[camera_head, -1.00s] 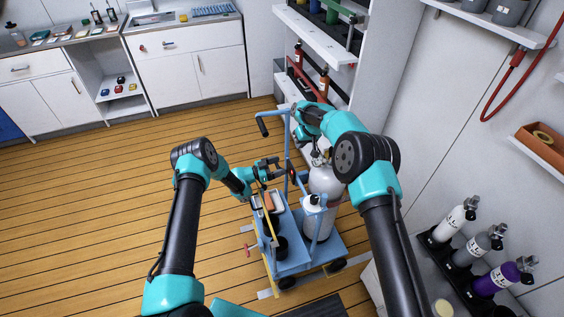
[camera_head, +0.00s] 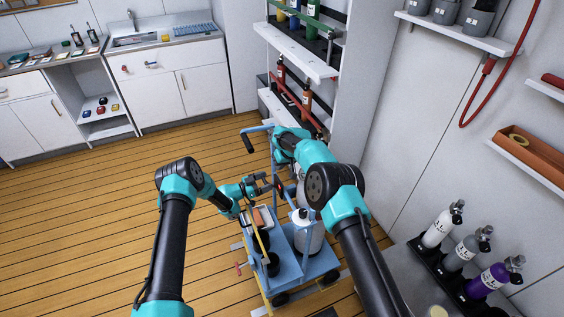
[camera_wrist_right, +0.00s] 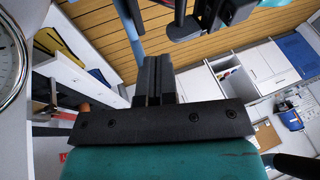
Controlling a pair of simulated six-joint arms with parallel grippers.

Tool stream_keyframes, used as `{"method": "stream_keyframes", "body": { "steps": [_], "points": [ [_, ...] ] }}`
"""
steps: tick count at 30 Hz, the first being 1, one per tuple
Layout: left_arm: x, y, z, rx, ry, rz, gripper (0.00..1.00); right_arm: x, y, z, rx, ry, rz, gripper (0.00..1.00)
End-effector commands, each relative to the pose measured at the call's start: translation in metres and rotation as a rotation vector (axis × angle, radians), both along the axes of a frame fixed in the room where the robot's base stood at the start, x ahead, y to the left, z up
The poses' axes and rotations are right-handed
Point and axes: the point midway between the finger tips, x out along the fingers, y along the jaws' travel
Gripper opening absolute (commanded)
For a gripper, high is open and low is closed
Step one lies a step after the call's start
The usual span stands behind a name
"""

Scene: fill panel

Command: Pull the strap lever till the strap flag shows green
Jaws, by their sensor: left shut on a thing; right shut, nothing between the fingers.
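The blue cart (camera_head: 305,268) stands on the wood floor and carries a grey-white gas cylinder (camera_head: 309,240) and a smaller white bottle (camera_head: 299,215). My left gripper (camera_head: 274,185) is at the cart's blue upright, shut on a small part there, apparently the strap lever, mostly hidden by the fingers. A small red patch (camera_head: 281,184) shows beside the fingertips; I cannot tell if it is the strap flag. No green flag is visible. My right gripper (camera_wrist_right: 153,80) is shut and empty, near the cylinder top; in the head view my right arm largely hides it and the cylinder's upper part.
A wall rack (camera_head: 308,64) with bottles stands behind the cart. Several small cylinders (camera_head: 440,225) stand in a holder at the right. White cabinets (camera_head: 175,80) line the back wall. A round gauge (camera_wrist_right: 10,62) shows at the right wrist view's left edge. The left floor is clear.

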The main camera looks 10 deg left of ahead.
Motion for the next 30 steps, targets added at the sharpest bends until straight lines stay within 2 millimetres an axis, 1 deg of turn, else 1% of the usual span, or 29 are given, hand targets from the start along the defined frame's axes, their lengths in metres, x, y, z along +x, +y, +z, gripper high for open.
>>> {"method": "stream_keyframes", "body": {
  "steps": [1,6,15,21,25,30],
  "points": [
    [0.000,0.000,-0.001,0.000,0.001,0.000,0.33,0.000,0.003,-0.006,0.000,0.000,0.000,0.00],
    [0.000,0.000,-0.001,0.000,0.001,0.000,0.33,0.002,0.011,-0.023,0.001,-0.001,0.000,0.00],
    [0.000,0.000,-0.001,0.000,0.001,0.000,0.33,0.003,0.020,-0.043,0.001,-0.001,0.001,0.00],
    [0.000,0.000,-0.001,0.000,0.001,0.000,0.33,-0.010,0.037,-0.058,0.000,0.000,0.001,0.00],
    [0.000,0.000,-0.001,0.000,0.001,0.000,0.33,-0.014,0.042,-0.065,0.001,-0.001,0.000,0.00],
    [0.000,0.000,-0.001,0.000,0.001,0.000,0.33,-0.015,0.044,-0.067,0.001,-0.001,0.000,0.00]
  ]
}}
